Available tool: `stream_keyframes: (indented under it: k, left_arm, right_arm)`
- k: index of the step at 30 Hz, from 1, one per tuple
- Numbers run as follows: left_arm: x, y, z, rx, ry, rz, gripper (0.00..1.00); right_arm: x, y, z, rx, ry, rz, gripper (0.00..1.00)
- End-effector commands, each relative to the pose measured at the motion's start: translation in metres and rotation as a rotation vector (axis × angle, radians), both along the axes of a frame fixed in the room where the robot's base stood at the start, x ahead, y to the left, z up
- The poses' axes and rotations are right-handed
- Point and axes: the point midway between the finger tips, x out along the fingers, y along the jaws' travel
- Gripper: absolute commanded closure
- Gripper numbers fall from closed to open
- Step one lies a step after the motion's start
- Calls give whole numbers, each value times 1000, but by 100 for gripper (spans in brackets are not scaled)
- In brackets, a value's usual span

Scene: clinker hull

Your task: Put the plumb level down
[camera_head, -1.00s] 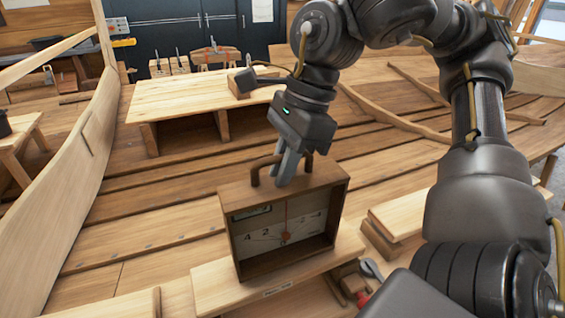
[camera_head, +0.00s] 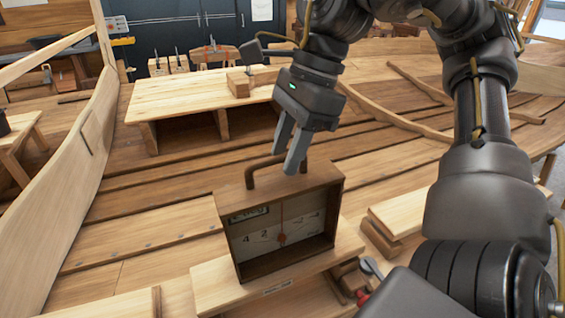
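The plumb level (camera_head: 280,225) is a wooden box with a dial face, a red pointer and a carrying handle (camera_head: 265,168) on top. It stands upright on a light wooden board (camera_head: 215,284) in the lower middle of the head view. My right gripper (camera_head: 290,155) is above the box, just right of the handle. Its two fingers are spread apart, with nothing visible between them. The fingertips are close to the handle's right end, and I cannot tell whether they touch it. My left gripper is not in view.
A low light wooden bench (camera_head: 200,97) with a wooden block (camera_head: 240,84) on it stands behind. Stacked planks (camera_head: 398,216) lie right of the level. Curved hull planking (camera_head: 75,190) rises at left. Open floor boards (camera_head: 150,217) lie left of the level.

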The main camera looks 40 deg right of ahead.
Motion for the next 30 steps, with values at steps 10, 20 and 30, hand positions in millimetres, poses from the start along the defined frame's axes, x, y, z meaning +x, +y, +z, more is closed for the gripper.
stream_keyframes:
  k: [10, 20, 30]
  left_arm:
    - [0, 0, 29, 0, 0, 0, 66]
    - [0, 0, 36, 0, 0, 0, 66]
    - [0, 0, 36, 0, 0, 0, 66]
  right_arm:
    - [-7, -20, 69, -2, -3, -1, 66]
    - [-9, -27, 85, -2, -1, 2, 66]
    - [-9, -27, 84, -2, -1, 2, 66]
